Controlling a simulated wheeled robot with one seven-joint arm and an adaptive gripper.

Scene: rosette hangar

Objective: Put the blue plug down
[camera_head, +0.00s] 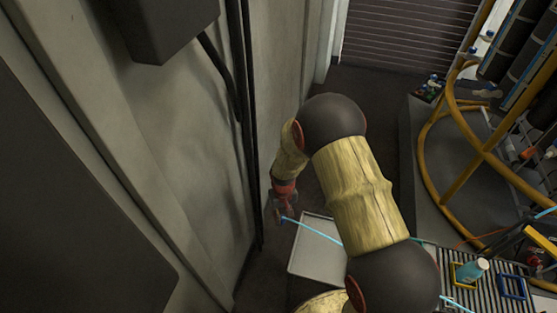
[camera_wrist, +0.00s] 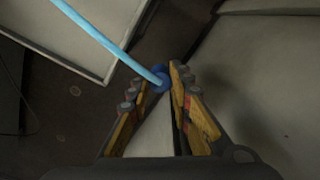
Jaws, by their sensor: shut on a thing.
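The blue plug (camera_wrist: 161,82) is a small dark blue round piece on the end of a light blue cord (camera_wrist: 98,38). My gripper (camera_wrist: 166,74) is shut on it at the fingertips, in the wrist view. In the head view my gripper (camera_head: 277,217) hangs beside the grey wall, and the plug (camera_head: 284,219) shows as a tiny blue spot there. The cord (camera_head: 315,231) runs from it to the right, across a pale tray-like surface, and passes behind my arm. The plug is held above the dark floor; its far side is hidden by the fingers.
A pale flat tray or panel (camera_head: 316,262) lies right of and below my gripper. The grey wall (camera_head: 190,130) is close on the left. Dark floor (camera_head: 375,88) is open behind.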

